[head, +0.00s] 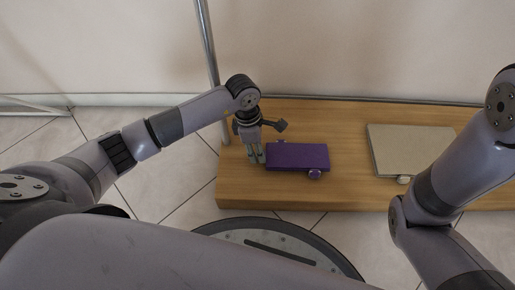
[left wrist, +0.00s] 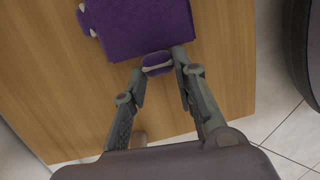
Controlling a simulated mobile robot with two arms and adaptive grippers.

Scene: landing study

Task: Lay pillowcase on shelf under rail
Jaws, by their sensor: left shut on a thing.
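A flat purple folded cloth (head: 300,156), which looks like the pillowcase, lies on the low wooden shelf (head: 340,192) near its left end. My left gripper (head: 257,156) is at the cloth's left edge, pointing down. In the left wrist view, the left gripper (left wrist: 160,68) is shut on a small purple tab at the edge of the purple cloth (left wrist: 140,25). A small purple knob-like part sticks out at the cloth's front edge. My right gripper is out of view; only parts of the right arm show.
A beige folded piece (head: 410,148) lies farther right on the shelf, partly behind my right arm. A metal upright pole (head: 207,40) stands at the shelf's left end. Bare wood lies between the two folded pieces. A wall runs behind.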

